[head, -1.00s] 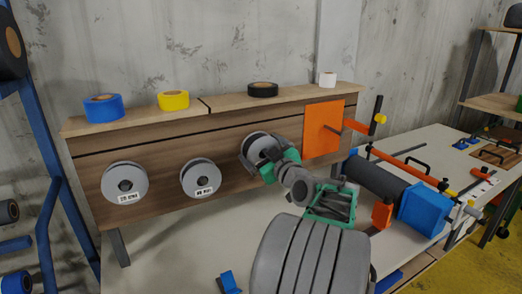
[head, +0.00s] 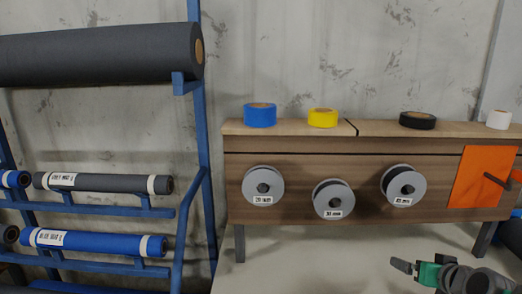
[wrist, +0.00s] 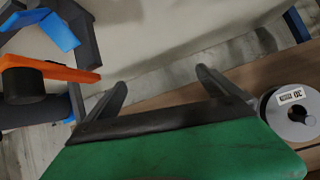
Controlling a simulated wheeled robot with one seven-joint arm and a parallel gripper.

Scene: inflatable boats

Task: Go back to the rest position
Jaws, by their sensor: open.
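My gripper (head: 402,267) shows at the lower right of the head view, in front of and below the wooden panel, apart from the spools. In the wrist view its two fingers (wrist: 162,88) stand apart with nothing between them. The rest of my arm runs off the lower right of the head view.
Three grey spools hang on the panel: left (head: 263,187), middle (head: 333,199) and right (head: 403,186). Tape rolls, including a blue one (head: 260,115), stand on its ledge. A blue rack (head: 202,150) with rolls stands left. An orange-handled item (wrist: 50,70) shows in the wrist view.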

